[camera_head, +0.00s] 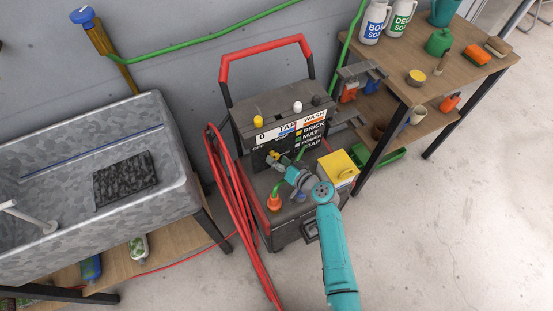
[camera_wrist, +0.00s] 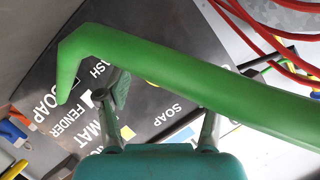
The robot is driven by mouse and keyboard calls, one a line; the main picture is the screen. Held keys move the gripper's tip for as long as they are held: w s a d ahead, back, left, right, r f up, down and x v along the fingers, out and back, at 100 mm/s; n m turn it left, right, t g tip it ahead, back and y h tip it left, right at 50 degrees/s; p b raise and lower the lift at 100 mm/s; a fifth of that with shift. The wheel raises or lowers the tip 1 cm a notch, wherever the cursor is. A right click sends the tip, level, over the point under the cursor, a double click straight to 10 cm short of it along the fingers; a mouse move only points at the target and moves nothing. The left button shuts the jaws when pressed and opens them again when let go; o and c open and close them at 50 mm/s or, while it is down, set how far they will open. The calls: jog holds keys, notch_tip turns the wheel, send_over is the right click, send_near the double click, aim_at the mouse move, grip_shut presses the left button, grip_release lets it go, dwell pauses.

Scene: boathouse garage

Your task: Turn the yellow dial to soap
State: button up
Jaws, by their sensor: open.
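A dark washer unit (camera_head: 275,115) with a lettered panel stands centre in the head view. A yellow knob (camera_head: 258,122) sits on its top left, and a small yellow part (camera_head: 272,156) shows lower on its front, by my gripper (camera_head: 281,165); I cannot tell which is the dial. The panel lists brick, mat, fender and soap. In the wrist view my gripper (camera_wrist: 157,110) is open over the panel, with the soap lettering (camera_wrist: 47,100) at left. A green hose (camera_wrist: 180,65) crosses in front and hides much of the panel. No dial is clear there.
A yellow box (camera_head: 338,168) is right of my gripper on the unit. Red hose (camera_head: 232,190) hangs along its left side. A metal sink (camera_head: 180,130) stands at left, a wooden shelf table (camera_head: 415,90) at right. Floor at lower right is clear.

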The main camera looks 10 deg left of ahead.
jog(key=v, duration=1)
jog(key=shift+s+d, duration=0.15)
jog(key=w+a+f+n+h, duration=0.1)
jog(key=w+a, duration=0.1)
jog(key=a, duration=0.1)
jog(key=w+a+f+n+t+h, duration=0.1)
jog(key=w+a+n, duration=0.1)
jog(key=w, duration=0.1)
jog(key=w+a+n+h, duration=0.1)
jog(key=w+a+n, duration=0.1)
jog(key=a, duration=0.1)
jog(key=shift+w+a+f+t, duration=0.3)
jog(key=shift+a+f, duration=0.05)
jog(key=shift+f, duration=0.05)
